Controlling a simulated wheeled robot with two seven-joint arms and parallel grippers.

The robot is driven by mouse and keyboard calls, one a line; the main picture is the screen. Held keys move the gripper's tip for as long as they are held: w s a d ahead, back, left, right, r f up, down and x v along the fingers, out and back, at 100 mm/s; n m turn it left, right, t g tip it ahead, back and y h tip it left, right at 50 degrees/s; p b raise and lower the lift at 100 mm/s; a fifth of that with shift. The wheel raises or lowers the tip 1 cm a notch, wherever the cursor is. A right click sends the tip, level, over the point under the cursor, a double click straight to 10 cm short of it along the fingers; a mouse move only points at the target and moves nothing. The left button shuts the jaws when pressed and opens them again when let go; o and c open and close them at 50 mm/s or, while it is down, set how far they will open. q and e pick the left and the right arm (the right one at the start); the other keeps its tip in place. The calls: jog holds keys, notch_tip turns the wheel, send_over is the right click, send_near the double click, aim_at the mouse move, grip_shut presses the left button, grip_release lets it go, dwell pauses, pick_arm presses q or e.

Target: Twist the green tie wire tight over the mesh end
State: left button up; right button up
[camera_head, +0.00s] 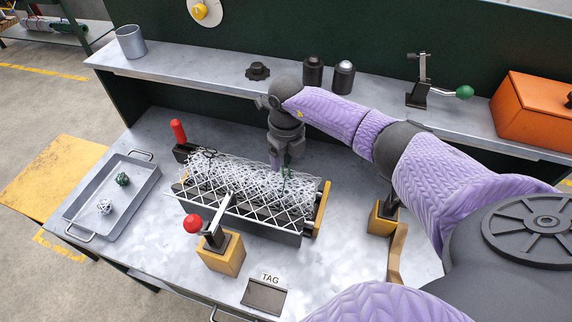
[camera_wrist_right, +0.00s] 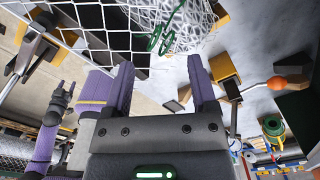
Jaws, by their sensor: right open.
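The white chain-link mesh (camera_head: 235,183) lies as a bundle in a dark cradle on the bench. The green tie wire (camera_head: 288,176) is at the mesh's right part. In the right wrist view the wire (camera_wrist_right: 164,32) shows as green loops with a strand rising along the mesh (camera_wrist_right: 195,22). My right gripper (camera_head: 281,162) points down over the mesh near the wire. In its wrist view the right gripper (camera_wrist_right: 161,62) is open, its purple fingers apart and empty, with the wire beyond the tips.
A red-knobbed clamp (camera_head: 211,231) stands in front of the mesh, another red-handled clamp (camera_head: 179,135) behind left. A grey tray (camera_head: 74,214) with a white and a green tangle sits left. A TAG plate (camera_head: 264,294) lies in front. An orange box (camera_head: 533,108) stands on the back shelf.

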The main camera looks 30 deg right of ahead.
aim_at(286, 174)
jog(key=n+b, duration=0.1)
jog(key=n, duration=0.3)
jog(key=n+b, duration=0.1)
jog(key=n, duration=0.2)
jog(key=n+b, duration=0.1)
jog(key=n, duration=0.3)
jog(key=shift+f+n, duration=0.25)
jog(key=shift+n, duration=0.05)
jog(key=n+b, duration=0.1)
jog(key=n, duration=0.1)
jog(key=shift+n, duration=0.4)
jog(key=n+b, duration=0.5)
jog(key=n, duration=0.7)
jog(key=shift+w+f+b, duration=0.1)
jog(key=shift+b, duration=0.25)
jog(key=n, duration=0.2)
jog(key=shift+n+b, duration=0.3)
notch_tip(286, 174, down, 4)
jog(key=b, duration=0.2)
jog(key=shift+r+b, duration=0.2)
jog(key=shift+b, duration=0.15)
jog(key=shift+r, duration=0.15)
